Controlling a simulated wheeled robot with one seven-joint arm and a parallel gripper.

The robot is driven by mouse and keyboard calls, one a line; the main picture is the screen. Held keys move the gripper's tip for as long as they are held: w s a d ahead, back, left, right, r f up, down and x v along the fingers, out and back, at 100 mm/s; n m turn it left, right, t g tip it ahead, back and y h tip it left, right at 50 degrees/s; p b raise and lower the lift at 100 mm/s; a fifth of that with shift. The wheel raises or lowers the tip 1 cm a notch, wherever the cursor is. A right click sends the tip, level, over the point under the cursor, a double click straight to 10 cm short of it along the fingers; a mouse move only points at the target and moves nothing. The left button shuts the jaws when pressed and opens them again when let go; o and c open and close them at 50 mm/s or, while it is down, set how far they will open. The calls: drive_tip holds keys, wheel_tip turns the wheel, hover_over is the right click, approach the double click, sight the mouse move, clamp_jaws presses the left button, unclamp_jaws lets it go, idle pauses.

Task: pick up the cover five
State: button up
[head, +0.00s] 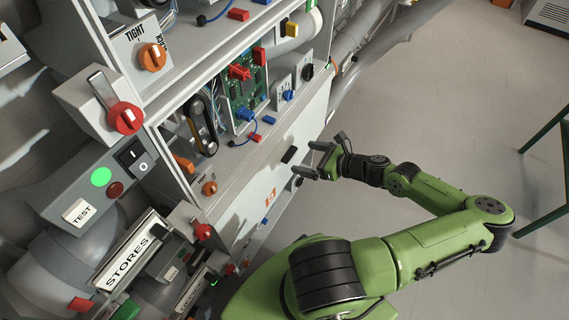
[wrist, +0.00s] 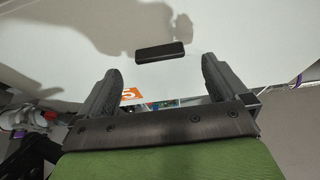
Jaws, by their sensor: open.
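Cover five is a white panel (head: 302,128) on the front of the grey cabinet in the head view. It carries an orange label with a 5 (head: 270,197) and a black bar handle (head: 289,155). In the wrist view the white panel (wrist: 100,45) fills the upper part, with its black handle (wrist: 160,52) ahead of the fingertips. The orange label (wrist: 131,95) shows between the fingers, partly hidden. My gripper (head: 314,159) is open and empty, just right of the handle in the head view. In the wrist view its fingers (wrist: 160,70) are apart, with the handle centred beyond them.
Above the panel is an open bay with a green circuit board (head: 243,98) and a black belt (head: 203,125). A STORES sign (head: 132,250) and red knobs are at left. Grey floor (head: 440,100) is clear at right, with a green-legged frame (head: 545,135) at the edge.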

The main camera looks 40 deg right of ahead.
sight(293, 155)
drive_tip(key=b+x, duration=0.1)
drive_tip(key=x, duration=0.3)
drive_tip(key=shift+w+a+f+b, duration=0.15)
drive_tip(key=shift+w+f+b, duration=0.05)
drive_tip(key=shift+b, duration=0.15)
drive_tip(key=shift+c, duration=0.5)
clamp_jaws()
